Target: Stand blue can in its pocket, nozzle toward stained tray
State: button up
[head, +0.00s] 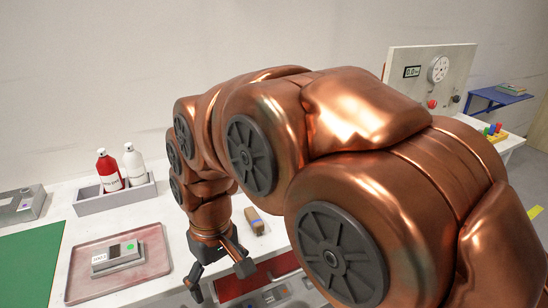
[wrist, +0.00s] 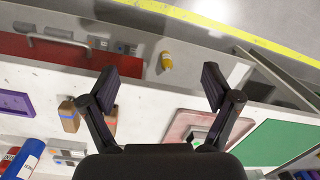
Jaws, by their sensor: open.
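A blue can (wrist: 28,158) shows at the lower left edge of the wrist view, partly cut off, with a red-and-white object beside it. I cannot make out its nozzle; I do not see this can in the head view, where my arm covers much of the bench. The stained tray (head: 75,290) is pinkish and lies on the bench at left, with a grey device (head: 118,255) on it; it also shows in the wrist view (wrist: 180,131). My gripper (head: 220,278) is open and empty, near the bench's front edge, right of the tray.
A grey holder (head: 117,200) at the back left carries a red can (head: 108,172) and a white can (head: 134,166). A brown block (head: 254,220) stands behind my gripper. A red drawer (wrist: 60,50) and a yellow object (wrist: 167,61) lie beyond the bench edge. A green mat (head: 30,262) is far left.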

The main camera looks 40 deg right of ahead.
jog(key=w+d+r+t, duration=0.1)
jog(key=w+d+r, duration=0.1)
jog(key=w+d, duration=0.3)
jog(key=w+d+r+t, duration=0.1)
jog(key=w+d+r, duration=0.15)
jog(key=w, duration=0.45)
jog(key=w+d+r+t, duration=0.1)
jog(key=w+d, duration=0.3)
jog(key=d, duration=0.7)
jog(key=w+d+r+m+t+h+p, duration=0.1)
jog(key=w+d, duration=0.4)
jog(key=d, duration=0.6)
jog(key=w+d+r+t+p, duration=0.1)
jog(key=w+d, duration=0.3)
jog(key=d, duration=0.7)
jog(key=shift+w+d+m, duration=0.2)
jog(key=shift+w+m, duration=0.1)
jog(key=shift+w, duration=0.05)
jog(key=shift+d+f, duration=0.1)
jog(key=shift+d, duration=0.15)
jog(key=shift+w+f, duration=0.15)
jog(key=shift+f, duration=0.15)
jog(key=p+x, duration=0.2)
jog(key=x, duration=0.5)
jog(key=shift+w+r, duration=0.1)
grip_shut()
